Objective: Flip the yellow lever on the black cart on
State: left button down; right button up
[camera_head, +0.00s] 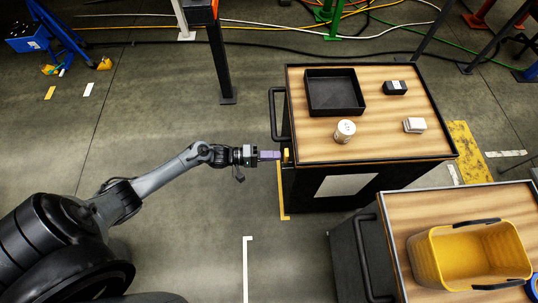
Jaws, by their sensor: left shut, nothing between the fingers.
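The black cart (398,158) with a wooden top stands right of the middle. The small yellow lever (286,156) shows on its left side, near the front corner, below the top's edge. My left arm reaches in from the left. My left gripper (276,155) is shut and empty, with its fingertips at the lever, touching it or very close to it. I cannot tell which. The lever's base and exact tilt are too small to make out. My right gripper is not in view.
On the cart top are a black tray (308,111), a white cup (345,131), a black box (394,87) and a white box (414,125). A black handle (271,112) juts from the cart's left side. A second cart (398,225) with a yellow basket (424,264) stands at the lower right.

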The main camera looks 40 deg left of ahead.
pick_arm(q)
jog(key=v, duration=1.3)
jog(key=shift+f, duration=0.3)
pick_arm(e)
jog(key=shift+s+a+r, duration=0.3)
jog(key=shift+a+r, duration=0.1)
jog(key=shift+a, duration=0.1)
